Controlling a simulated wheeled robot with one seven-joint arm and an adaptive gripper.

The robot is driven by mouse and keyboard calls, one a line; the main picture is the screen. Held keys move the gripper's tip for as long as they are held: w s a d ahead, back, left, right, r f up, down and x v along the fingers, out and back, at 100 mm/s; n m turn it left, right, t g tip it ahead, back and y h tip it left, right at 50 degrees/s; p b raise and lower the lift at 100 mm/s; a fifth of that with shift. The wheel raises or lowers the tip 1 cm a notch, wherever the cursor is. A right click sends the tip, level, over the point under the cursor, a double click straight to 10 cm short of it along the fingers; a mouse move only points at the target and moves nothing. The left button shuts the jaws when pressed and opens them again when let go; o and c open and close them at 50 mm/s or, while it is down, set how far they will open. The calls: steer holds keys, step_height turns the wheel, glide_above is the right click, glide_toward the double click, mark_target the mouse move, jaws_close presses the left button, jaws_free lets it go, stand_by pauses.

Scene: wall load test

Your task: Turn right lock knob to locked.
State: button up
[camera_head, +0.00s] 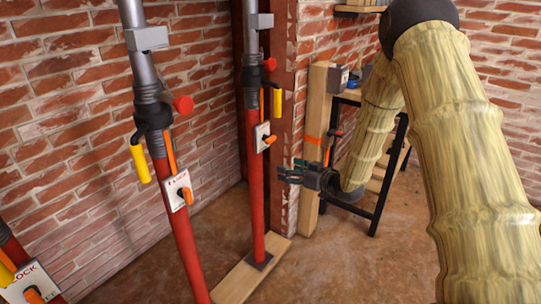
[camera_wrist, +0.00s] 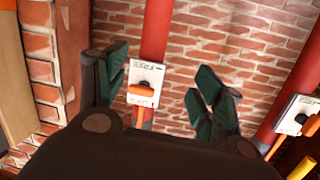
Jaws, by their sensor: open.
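The right lock plate (camera_head: 261,132) is a white panel on the right red post (camera_head: 256,195), with an orange knob (camera_head: 270,141) on it. In the wrist view the same plate (camera_wrist: 147,73) shows printed lettering, a black hub and the orange knob (camera_wrist: 143,92), whose handle lies across the plate's lower part. My gripper (camera_head: 288,173) is open and empty, to the right of and lower than the knob in the head view. In the wrist view the plate appears between my green fingers (camera_wrist: 160,88). I see no contact, and the remaining distance is hard to judge.
A left red post (camera_head: 187,245) carries another lock plate (camera_head: 173,185) with an orange knob. A third plate (camera_head: 30,279) shows at the lower left. A yellow handle (camera_head: 277,102) sits above the right knob. A wooden beam (camera_head: 313,150) and black-legged table (camera_head: 375,205) stand beyond my gripper.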

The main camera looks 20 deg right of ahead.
mark_target(273, 140)
steer(key=w+d+r+n+y+b, duration=0.3)
steer(key=r+b, duration=0.1)
steer(key=r, duration=0.3)
steer(key=shift+t, duration=0.3)
steer(key=b+x, duration=0.1)
steer(key=x, duration=1)
steer(key=shift+s+a, duration=0.15)
steer(key=shift+s, duration=0.05)
steer(key=shift+c, duration=0.2)
steer(key=c, duration=1)
